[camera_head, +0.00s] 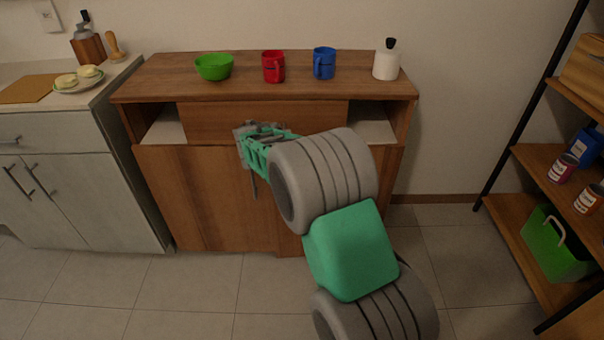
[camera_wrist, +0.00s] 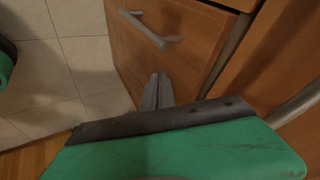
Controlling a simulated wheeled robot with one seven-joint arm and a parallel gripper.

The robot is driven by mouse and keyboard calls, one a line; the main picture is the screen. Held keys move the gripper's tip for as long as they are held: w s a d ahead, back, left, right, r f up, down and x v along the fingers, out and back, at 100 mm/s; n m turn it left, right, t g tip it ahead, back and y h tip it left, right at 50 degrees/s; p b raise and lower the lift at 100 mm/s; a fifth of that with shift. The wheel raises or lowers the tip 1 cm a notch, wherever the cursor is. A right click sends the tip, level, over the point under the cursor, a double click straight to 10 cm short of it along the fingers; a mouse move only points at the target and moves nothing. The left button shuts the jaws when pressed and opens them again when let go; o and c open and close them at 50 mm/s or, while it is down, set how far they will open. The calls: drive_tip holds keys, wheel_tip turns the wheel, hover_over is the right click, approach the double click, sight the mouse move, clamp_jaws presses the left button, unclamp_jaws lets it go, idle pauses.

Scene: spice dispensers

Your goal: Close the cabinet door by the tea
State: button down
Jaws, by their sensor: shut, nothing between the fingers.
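A wooden cabinet (camera_head: 200,210) stands against the wall, with two lower doors and an open shelf gap under its top. The left door looks flush in the head view; my arm hides most of the right one. In the wrist view, a wooden panel with a grey handle (camera_wrist: 150,32) lies just beyond my fingers; I cannot tell how far it stands open. My gripper (camera_head: 246,130) is in front of the cabinet's upper middle. Its fingertips (camera_wrist: 157,92) are together and empty, close to the panel; contact is unclear. I cannot identify any tea.
On the cabinet top stand a green bowl (camera_head: 214,66), a red mug (camera_head: 273,66), a blue mug (camera_head: 324,63) and a white bottle (camera_head: 386,63). A grey counter (camera_head: 80,130) is at left, an open shelf rack (camera_head: 540,165) at right. The tiled floor in front is clear.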

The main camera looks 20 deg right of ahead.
drive_tip(key=shift+w, duration=0.65)
